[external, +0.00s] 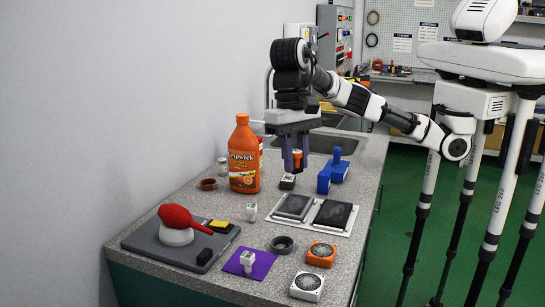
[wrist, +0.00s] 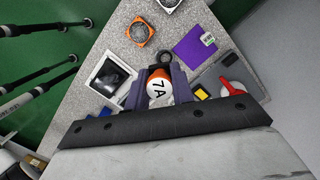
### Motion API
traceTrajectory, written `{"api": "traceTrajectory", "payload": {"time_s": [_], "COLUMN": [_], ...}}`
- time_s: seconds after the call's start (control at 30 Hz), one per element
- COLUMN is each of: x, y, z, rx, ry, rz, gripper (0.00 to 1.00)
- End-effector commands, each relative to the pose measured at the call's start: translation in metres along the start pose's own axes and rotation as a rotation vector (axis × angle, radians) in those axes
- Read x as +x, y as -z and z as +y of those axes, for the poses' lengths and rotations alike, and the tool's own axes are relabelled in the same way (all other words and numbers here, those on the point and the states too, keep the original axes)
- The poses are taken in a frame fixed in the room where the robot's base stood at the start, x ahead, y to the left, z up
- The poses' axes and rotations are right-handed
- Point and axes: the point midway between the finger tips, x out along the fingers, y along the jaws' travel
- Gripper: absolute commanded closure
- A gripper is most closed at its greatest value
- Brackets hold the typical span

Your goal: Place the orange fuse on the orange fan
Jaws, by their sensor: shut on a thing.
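The orange fuse (wrist: 158,92), a small cylinder with a white end marked 7A, is between the fingers of my gripper (wrist: 160,90). It also shows as a small orange and white piece (external: 297,158) in the external view, where my gripper (external: 296,164) points down above the back part of the counter. My gripper is shut on it. The orange fan (external: 321,254) is a square orange frame with a dark round grille, lying flat near the counter's front right edge. It also shows near the top of the wrist view (wrist: 138,33). The fuse is well apart from the fan.
A white fan (external: 307,287) lies in front of the orange fan, and a dark ring (external: 282,245) lies behind it. Two dark pads (external: 332,215) in white frames, a blue block (external: 333,172), an orange bottle (external: 243,155) and a purple mat (external: 248,264) occupy the counter.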

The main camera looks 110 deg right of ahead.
Motion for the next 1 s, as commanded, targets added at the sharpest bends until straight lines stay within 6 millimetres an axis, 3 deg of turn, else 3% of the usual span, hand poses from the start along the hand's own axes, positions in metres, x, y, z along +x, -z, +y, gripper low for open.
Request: {"api": "traceTrajectory", "payload": {"time_s": [0.2, 0.37, 0.47, 1.0], "x": [0.0, 0.002, 0.012, 0.14], "y": [-0.034, -0.044, -0.044, -0.027], "z": [0.036, 0.049, 0.051, 0.053], "rx": [-0.42, -0.562, -0.59, -0.588], "ry": [-0.067, -0.092, -0.098, -0.097], "rz": [-0.006, -0.012, -0.014, -0.016], "gripper": [0.98, 0.98, 0.98, 0.98]}}
